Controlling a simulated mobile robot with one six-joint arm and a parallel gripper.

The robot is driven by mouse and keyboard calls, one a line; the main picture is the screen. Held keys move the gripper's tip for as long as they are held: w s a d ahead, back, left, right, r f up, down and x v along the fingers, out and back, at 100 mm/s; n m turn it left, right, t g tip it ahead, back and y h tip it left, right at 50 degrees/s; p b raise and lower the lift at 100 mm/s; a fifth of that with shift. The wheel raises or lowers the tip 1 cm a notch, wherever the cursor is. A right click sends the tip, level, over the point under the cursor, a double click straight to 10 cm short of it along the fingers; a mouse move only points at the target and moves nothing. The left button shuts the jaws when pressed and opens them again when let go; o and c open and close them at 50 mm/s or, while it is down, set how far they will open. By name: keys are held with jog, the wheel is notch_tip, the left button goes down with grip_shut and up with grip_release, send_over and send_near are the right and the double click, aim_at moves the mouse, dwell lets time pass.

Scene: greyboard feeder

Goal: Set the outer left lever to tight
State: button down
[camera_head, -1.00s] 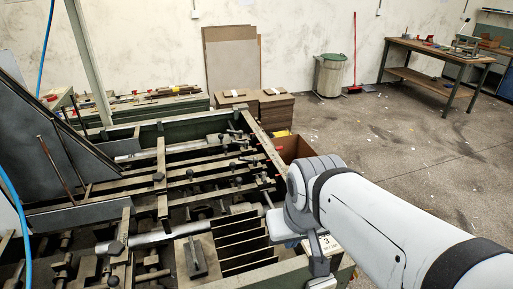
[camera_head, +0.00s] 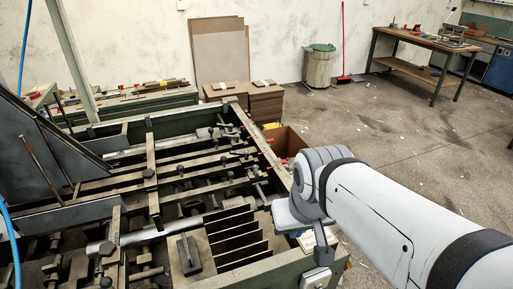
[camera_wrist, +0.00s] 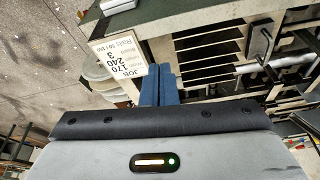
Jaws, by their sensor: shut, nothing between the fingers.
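The green-framed feeder (camera_head: 262,275) fills the lower left of the head view, with rods, clamps and several small levers. A dark lever (camera_head: 189,252) stands on a plate beside a row of slats; a similar dark lever shows in the wrist view (camera_wrist: 260,42). I cannot tell which lever is the outer left one, nor read a tight mark. My gripper's blue fingers (camera_wrist: 158,72) are together and empty in the wrist view. They are over the feeder's edge, beside the job card (camera_wrist: 118,60), apart from the dark lever. In the head view my arm hides the fingers.
A cardboard box (camera_head: 285,142) sits beside the feeder's far right side. Stacked boards (camera_head: 265,104), a bin (camera_head: 319,66) and a workbench (camera_head: 425,48) stand farther back. The floor (camera_head: 400,130) at right is mostly clear, with small scraps.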

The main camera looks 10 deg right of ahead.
jog(key=shift+d, duration=0.15)
jog(key=w+d+n+y+b, duration=0.1)
jog(key=w+d+y, duration=0.1)
jog(key=w, duration=1.2)
jog(key=w+d+r+n+y, duration=0.1)
jog(key=w+d, duration=0.4)
jog(key=w, duration=1)
jog(key=shift+w+d+r+y+b, duration=0.3)
jog(key=shift+y+b, duration=0.1)
jog(key=shift+y, duration=0.4)
jog(key=shift+a, duration=0.1)
jog(key=p, duration=0.2)
send_near(256, 173)
jog(key=w+d+f, duration=0.2)
jog(key=w+f, duration=0.2)
jog(key=f, duration=0.1)
jog(key=shift+s+a+f+p, duration=0.1)
jog(key=shift+a+f+p, duration=0.25)
jog(key=shift+a, duration=0.4)
jog(key=shift+s+a+f+p, duration=0.1)
jog(key=shift+a+f+p, duration=0.25)
jog(key=shift+a, duration=0.35)
